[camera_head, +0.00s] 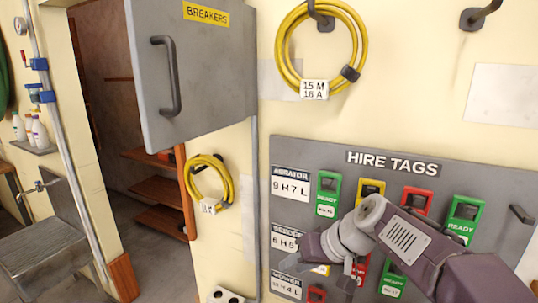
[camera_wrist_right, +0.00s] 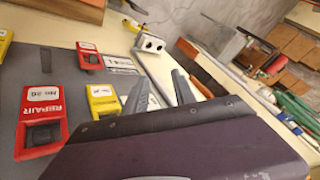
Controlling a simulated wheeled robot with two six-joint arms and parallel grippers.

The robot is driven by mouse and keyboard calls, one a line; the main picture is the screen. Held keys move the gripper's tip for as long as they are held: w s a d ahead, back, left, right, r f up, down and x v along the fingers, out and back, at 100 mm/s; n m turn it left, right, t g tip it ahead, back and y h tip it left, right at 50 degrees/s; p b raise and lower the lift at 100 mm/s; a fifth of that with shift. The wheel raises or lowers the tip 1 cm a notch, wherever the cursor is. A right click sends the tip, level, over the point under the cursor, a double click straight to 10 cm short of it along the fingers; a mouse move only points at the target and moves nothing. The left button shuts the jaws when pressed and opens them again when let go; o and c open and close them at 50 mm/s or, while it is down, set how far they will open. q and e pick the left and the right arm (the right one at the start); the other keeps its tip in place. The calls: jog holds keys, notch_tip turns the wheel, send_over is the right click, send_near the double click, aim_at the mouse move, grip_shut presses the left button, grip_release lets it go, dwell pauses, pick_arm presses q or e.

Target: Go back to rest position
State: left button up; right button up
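My right arm comes in from the lower right in the head view, and its gripper (camera_head: 354,274) points down in front of the grey hire tags board (camera_head: 290,148). The wrist and forearm hide part of the board's middle and lower right. In the right wrist view the two fingers (camera_wrist_right: 160,92) stand apart with nothing seen between them. I cannot tell whether they touch the board. My left gripper is in neither view.
Green (camera_head: 327,193), yellow (camera_head: 371,187) and red (camera_head: 418,197) tags hang on the board, close to my right arm. A grey breakers cabinet (camera_head: 205,85) and coiled yellow cables (camera_head: 281,50) are on the wall to the left. A doorway with shelves (camera_head: 160,190) opens farther left.

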jog(key=s+d+f+m+g+h, duration=0.1)
jog(key=s+d+f+h, duration=0.1)
jog(key=s+d+f, duration=0.2)
jog(key=s+d+f+g+h, duration=0.1)
jog(key=s+d+f+h, duration=0.1)
jog(key=s+f, duration=0.4)
jog(key=s+d+f+m+g+h, duration=0.1)
jog(key=s+d+f, duration=0.4)
jog(key=f, duration=0.6)
jog(key=shift+s+d+f+m+g+h, duration=0.3)
jog(key=shift+s+d+f+g+h, duration=0.05)
jog(key=shift+f+g+h, duration=0.05)
